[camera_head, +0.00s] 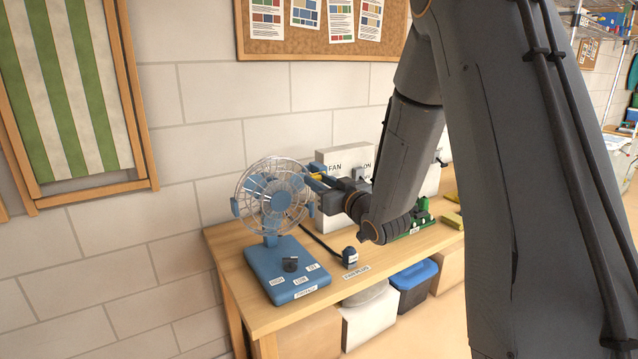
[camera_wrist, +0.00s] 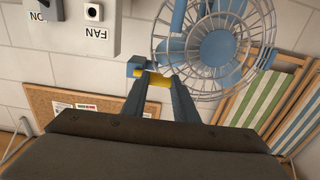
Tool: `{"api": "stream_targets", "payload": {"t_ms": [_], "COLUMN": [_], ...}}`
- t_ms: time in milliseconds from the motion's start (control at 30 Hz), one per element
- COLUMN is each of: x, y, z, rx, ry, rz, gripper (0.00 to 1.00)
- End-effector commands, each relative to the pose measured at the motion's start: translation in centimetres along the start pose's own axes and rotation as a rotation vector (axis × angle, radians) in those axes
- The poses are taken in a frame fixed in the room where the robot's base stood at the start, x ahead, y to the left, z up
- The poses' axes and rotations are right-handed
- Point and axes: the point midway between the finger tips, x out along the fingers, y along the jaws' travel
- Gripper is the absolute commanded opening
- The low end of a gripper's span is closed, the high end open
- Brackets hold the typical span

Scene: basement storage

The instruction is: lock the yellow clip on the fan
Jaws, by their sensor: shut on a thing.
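The blue fan (camera_head: 275,198) with a clear wire cage stands on a blue base (camera_head: 288,272) on the wooden table. In the wrist view the fan's cage (camera_wrist: 215,45) fills the upper middle. My gripper (camera_head: 316,178) is at the right rim of the cage. The yellow clip (camera_wrist: 153,79) lies between my gripper's fingertips (camera_wrist: 156,80), and the gripper is shut on it. A blue block sits beside the clip, at the cage's edge. In the head view the clip is small and mostly hidden by the fingers. I cannot tell whether the clip is latched.
A white box marked FAN (camera_head: 338,165) stands on the table against the wall, behind my gripper. A green item (camera_head: 421,214) sits to the right. Boxes stand below the table.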

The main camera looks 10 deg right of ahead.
Motion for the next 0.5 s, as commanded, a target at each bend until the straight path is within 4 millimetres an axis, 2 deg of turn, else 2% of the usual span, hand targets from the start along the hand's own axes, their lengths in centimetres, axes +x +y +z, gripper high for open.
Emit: {"api": "stream_targets", "payload": {"t_ms": [33, 67, 133, 500], "x": [-0.02, -0.02, -0.02, -0.36], "y": [0.01, 0.01, 0.01, 0.04], "z": [0.04, 0.05, 0.05, 0.05], "rx": [0.0, 0.0, 0.0, 0.001], "ry": [-0.001, -0.001, -0.001, 0.0], "rz": [0.0, 0.0, 0.0, 0.001], "gripper": [0.04, 0.31, 0.43, 0.45]}}
